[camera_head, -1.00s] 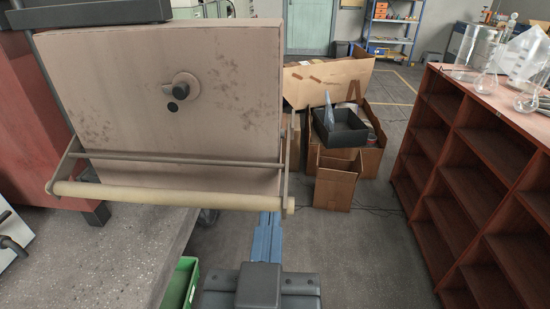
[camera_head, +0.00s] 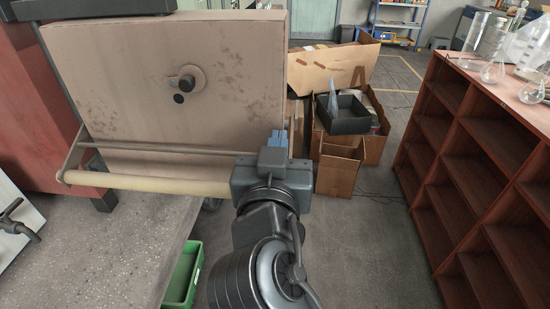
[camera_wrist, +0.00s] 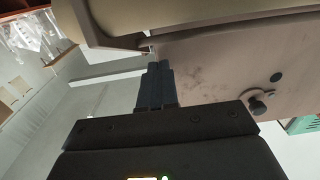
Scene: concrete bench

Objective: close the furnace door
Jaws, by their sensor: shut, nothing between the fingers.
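The furnace door (camera_head: 120,75) is a thick, stained beige-pink slab with a round knob (camera_head: 187,80). It stands open beside the red furnace body (camera_head: 40,100). A pale handle bar (camera_head: 150,183) runs along its lower front on metal brackets. My gripper (camera_head: 281,137) is at the door's right edge, its body covering the right end of the bar. In the wrist view my gripper (camera_wrist: 154,68) has its dark fingers together and empty, near the door's edge and bracket. The door (camera_wrist: 225,60) and bar (camera_wrist: 190,10) also show there. I cannot tell if the fingertips touch the door.
A speckled concrete bench (camera_head: 110,250) lies below the door, with a green crate (camera_head: 182,275) beside it. Cardboard boxes (camera_head: 340,165) stand behind my gripper. A red-brown shelf (camera_head: 480,130) with glassware is at the right.

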